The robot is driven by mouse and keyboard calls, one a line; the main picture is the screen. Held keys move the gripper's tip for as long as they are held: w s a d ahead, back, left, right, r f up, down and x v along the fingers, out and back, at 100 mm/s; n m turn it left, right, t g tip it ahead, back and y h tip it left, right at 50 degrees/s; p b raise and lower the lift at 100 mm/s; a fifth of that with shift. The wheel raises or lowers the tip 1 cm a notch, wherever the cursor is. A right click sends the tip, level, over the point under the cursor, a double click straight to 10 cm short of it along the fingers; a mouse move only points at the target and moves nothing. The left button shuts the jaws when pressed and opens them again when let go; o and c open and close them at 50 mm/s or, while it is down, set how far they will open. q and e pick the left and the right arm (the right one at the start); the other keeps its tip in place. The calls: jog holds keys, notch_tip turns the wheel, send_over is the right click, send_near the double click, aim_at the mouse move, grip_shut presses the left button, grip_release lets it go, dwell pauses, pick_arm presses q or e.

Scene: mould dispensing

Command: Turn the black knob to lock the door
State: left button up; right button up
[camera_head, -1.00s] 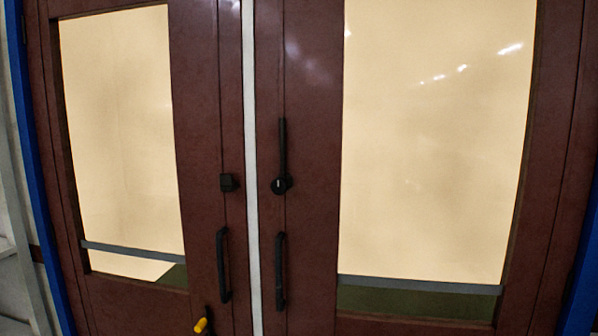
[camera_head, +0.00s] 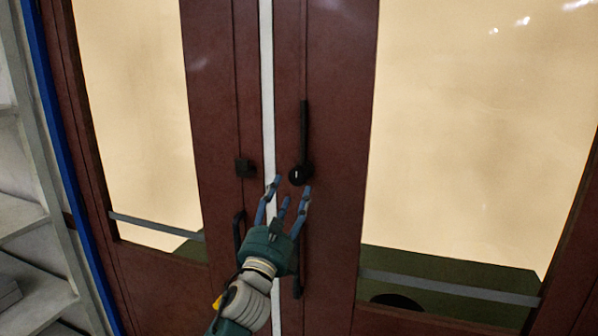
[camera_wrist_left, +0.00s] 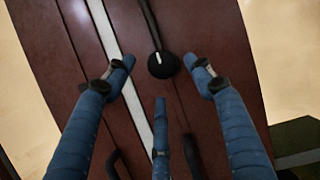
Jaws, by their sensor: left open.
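The black knob (camera_head: 300,175) is round with a light, near-upright mark and sits on the right-hand door leaf, at the foot of a black upright bar (camera_head: 304,128). In the left wrist view the knob (camera_wrist_left: 163,65) lies ahead, between and beyond the spread fingers. My left gripper (camera_head: 290,187) is open and empty, just below the knob in the head view. Its blue fingers also show in the left wrist view (camera_wrist_left: 163,84), and no finger visibly grips the knob. My right gripper is not in view.
The double door (camera_head: 340,140) is dark red and looks closed, with large lit panes. A black block (camera_head: 245,168) sits on the left leaf. Black pull handles (camera_head: 238,228) are below, partly hidden by my arm. Pale shelves (camera_head: 30,225) stand at the left.

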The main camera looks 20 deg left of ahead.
aim_at(297, 180)
pick_arm(q)
jog(key=p+x, duration=0.1)
jog(key=x, duration=0.5)
jog(key=shift+w+d, duration=0.15)
jog(key=shift+w, duration=0.05)
jog(key=shift+w+r+p, duration=0.1)
jog(key=shift+w+p, duration=0.2)
jog(key=shift+w, duration=0.1)
jog(key=c, duration=0.3)
grip_shut()
jog(key=shift+w, duration=0.1)
